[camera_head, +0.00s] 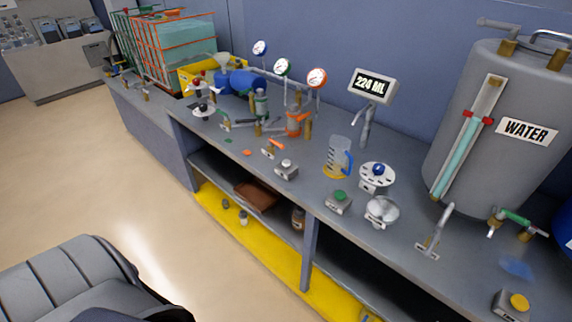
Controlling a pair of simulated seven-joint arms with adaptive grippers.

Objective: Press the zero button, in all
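No button carries a label that I can read as zero. A small grey box with a green button (339,196) stands at the bench's front edge, beside a round metal pan (382,211). A similar box with a pale button (286,168) stands further left. A box with a yellow button (517,302) stands at the lower right. A display (373,87) on a post reads 224 ML. Behind the green button is a clear jug (338,157) with a blue handle and yellow base. Neither of my grippers is in view.
The grey bench (455,275) runs from upper left to lower right. A grey tank marked WATER (485,120) stands at the right. Several valves and three gauges (283,67) crowd the left half. A round dial with a blue knob (377,175) stands behind the pan.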

